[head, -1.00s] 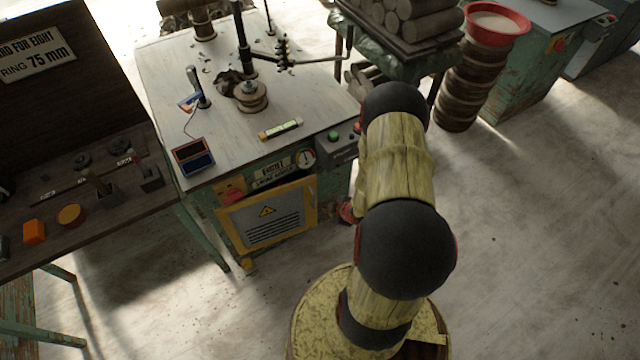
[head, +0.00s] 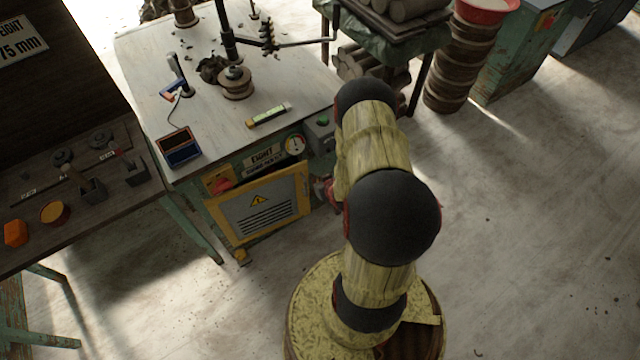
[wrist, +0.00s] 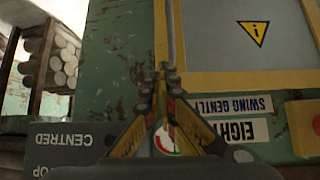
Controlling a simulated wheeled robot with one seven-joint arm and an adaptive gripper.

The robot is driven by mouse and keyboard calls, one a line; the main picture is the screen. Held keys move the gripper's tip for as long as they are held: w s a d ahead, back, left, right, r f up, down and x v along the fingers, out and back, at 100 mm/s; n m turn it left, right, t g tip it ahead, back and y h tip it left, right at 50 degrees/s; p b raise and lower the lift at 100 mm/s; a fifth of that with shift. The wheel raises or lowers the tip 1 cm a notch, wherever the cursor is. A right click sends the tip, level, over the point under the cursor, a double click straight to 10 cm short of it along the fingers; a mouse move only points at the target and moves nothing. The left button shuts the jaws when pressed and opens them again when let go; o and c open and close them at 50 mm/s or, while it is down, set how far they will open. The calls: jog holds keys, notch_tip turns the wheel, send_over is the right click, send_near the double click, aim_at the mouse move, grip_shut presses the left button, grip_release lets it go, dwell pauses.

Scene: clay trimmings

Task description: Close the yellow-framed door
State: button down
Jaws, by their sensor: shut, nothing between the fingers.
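The yellow-framed door (head: 258,207) is on the front of the green cabinet. It has a grey louvred panel with a yellow warning triangle. In the head view my arm mostly hides the gripper.
The cabinet's worktop (head: 205,130) holds a clay wheel, a level (head: 268,115) and a small panel. A gauge (head: 295,145) and control box sit above the door. A dark bench (head: 110,205) stands at left. Floor at right is clear.

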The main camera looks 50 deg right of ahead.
aim_at(306, 164)
jog(key=shift+w+d+f+b, duration=0.3)
jog(key=shift+w+d, duration=0.05)
jog(key=shift+w, duration=0.6)
jog(key=shift+w+d+f+b, duration=0.3)
jog(key=shift+w+b, duration=0.05)
jog(key=shift+w, duration=0.55)
jog(key=shift+w+d+f+b, duration=0.3)
jog(key=shift+w+d, duration=0.05)
jog(key=shift+w, duration=0.6)
jog(key=w, duration=0.1)
jog(key=w+d+b, duration=0.1)
jog(key=w, duration=0.1)
jog(key=shift+d+f, duration=0.1)
jog(key=shift+d, duration=0.05)
jog(key=shift+s, duration=0.1)
